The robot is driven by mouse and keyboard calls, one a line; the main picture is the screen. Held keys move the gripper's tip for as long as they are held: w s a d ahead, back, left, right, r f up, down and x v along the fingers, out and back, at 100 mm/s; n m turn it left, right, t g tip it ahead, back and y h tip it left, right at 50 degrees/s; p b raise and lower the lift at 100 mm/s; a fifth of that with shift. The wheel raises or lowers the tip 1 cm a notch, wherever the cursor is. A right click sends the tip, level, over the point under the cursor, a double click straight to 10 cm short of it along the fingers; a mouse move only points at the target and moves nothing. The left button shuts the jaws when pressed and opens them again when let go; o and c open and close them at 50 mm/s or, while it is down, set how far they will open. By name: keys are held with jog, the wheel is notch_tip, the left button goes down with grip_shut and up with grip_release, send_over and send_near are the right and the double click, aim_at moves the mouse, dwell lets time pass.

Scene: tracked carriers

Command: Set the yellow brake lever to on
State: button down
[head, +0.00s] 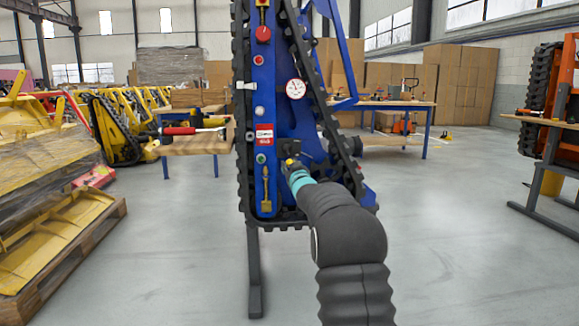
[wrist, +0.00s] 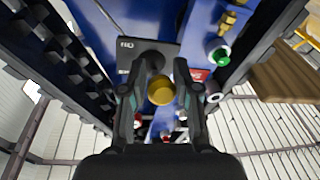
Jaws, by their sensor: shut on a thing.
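The yellow brake lever shows its round yellow knob (wrist: 160,91) in the wrist view, between my gripper's two fingers (wrist: 160,108). Its dark shaft stands on a black plate (wrist: 170,58) with small white lettering, too partial to read surely. The plate (head: 288,147) is low on the blue carrier panel (head: 262,88) in the head view. My gripper (head: 291,169) reaches it from the lower right and is shut on the lever. The lever is mostly hidden by the gripper in the head view, and I cannot tell its set position.
Beside the plate are a green button (head: 262,158), a red label (head: 264,133) and a brass-coloured fitting (head: 266,190). A red knob (head: 263,34) and a gauge (head: 295,88) sit higher. Black track surrounds the panel.

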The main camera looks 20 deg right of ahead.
jog(key=shift+w+a+f, duration=0.2)
jog(key=shift+a+f, duration=0.05)
jog(key=shift+a, duration=0.05)
dwell(0.5)
jog(key=c, duration=1.2)
grip_release()
jog(key=shift+o, duration=1.4)
jog(key=shift+w+a, duration=0.1)
jog(key=shift+a, duration=0.1)
jog(key=shift+d+r, duration=0.1)
jog(key=shift+d, duration=0.25)
jog(key=shift+s, duration=0.5)
jog(key=v, duration=1.1)
jog(key=shift+s, duration=0.1)
